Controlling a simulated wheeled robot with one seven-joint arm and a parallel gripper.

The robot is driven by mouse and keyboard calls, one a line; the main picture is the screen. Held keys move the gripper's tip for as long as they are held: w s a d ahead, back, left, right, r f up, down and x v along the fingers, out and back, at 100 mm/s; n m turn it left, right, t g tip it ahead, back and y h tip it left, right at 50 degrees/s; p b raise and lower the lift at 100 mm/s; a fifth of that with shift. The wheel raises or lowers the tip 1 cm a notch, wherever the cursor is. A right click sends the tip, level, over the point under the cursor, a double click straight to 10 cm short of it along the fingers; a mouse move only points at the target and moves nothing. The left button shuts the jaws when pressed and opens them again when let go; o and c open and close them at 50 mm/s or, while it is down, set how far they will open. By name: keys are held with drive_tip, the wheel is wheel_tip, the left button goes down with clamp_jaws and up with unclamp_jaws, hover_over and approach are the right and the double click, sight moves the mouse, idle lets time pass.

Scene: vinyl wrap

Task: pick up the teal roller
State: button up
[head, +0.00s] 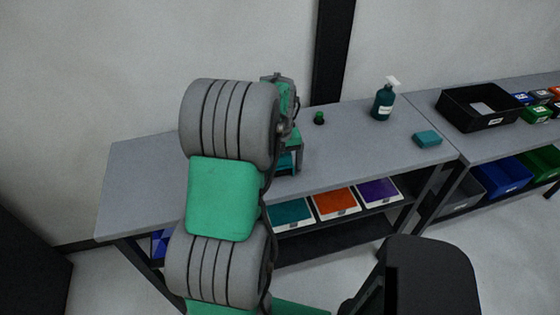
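My grey and green arm fills the middle of the head view and reaches over the grey table. My gripper (289,168) points down at the table's front edge, partly behind my arm. A small patch of teal (284,160) shows at the gripper. It may be part of the teal roller, but most of it is hidden and I cannot tell whether it is held. The finger opening is not clear. No other thing in view is plainly a roller.
A teal spray bottle (383,101), a small dark item with a green top (319,118) and a teal block (427,139) stand on the table (345,140). Teal, orange and purple sheets lie on the shelf below. A black tray (464,118) stands right. A dark chair (430,270) is in front.

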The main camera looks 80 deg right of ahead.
sight(280, 155)
drive_tip(key=c, duration=1.4)
drive_tip(key=shift+r, duration=0.2)
drive_tip(key=shift+r, duration=0.3)
wheel_tip(280, 155, up, 3)
drive_tip(key=shift+a+f+b, duration=0.15)
drive_tip(key=shift+b, duration=0.25)
drive_tip(key=s+a+r+b, duration=0.1)
drive_tip(key=a+r+b, duration=0.2)
drive_tip(key=a+r, duration=0.6)
drive_tip(key=a, duration=0.4)
drive_tip(key=shift+a+r, duration=0.2)
drive_tip(key=shift+a, duration=0.15)
